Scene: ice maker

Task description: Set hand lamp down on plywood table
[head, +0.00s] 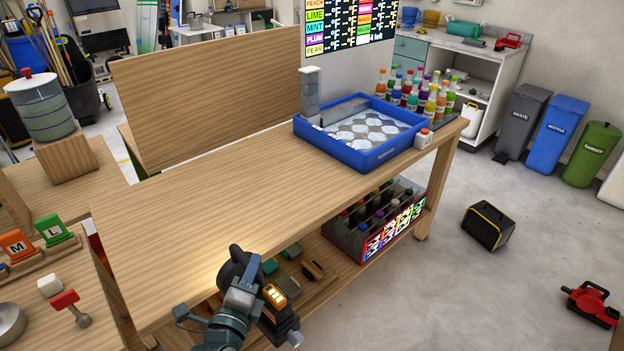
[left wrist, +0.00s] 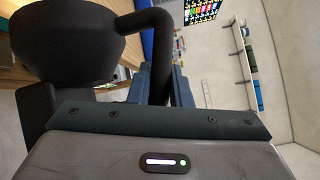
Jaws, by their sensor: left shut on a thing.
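The hand lamp (head: 238,266) is black. My left gripper (head: 246,290) is shut on it at the near edge of the table in the head view. The left wrist view shows the lamp's round black head (left wrist: 68,42) and curved handle (left wrist: 155,50) close up, with the handle at the gripper's fingers. A warm glow falls on the wood beside the lamp. The plywood table (head: 220,200) is a long light-wood bench with a bare top on its left and middle. I cannot tell whether the lamp touches the table. My right gripper is not in view.
A blue tray (head: 385,157) with patterned contents stands at the table's far right end, with several colored bottles (head: 425,95) behind it. An upright wood panel (head: 210,95) stands along the back. A crate of bottles (head: 370,240) sits on the shelf below.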

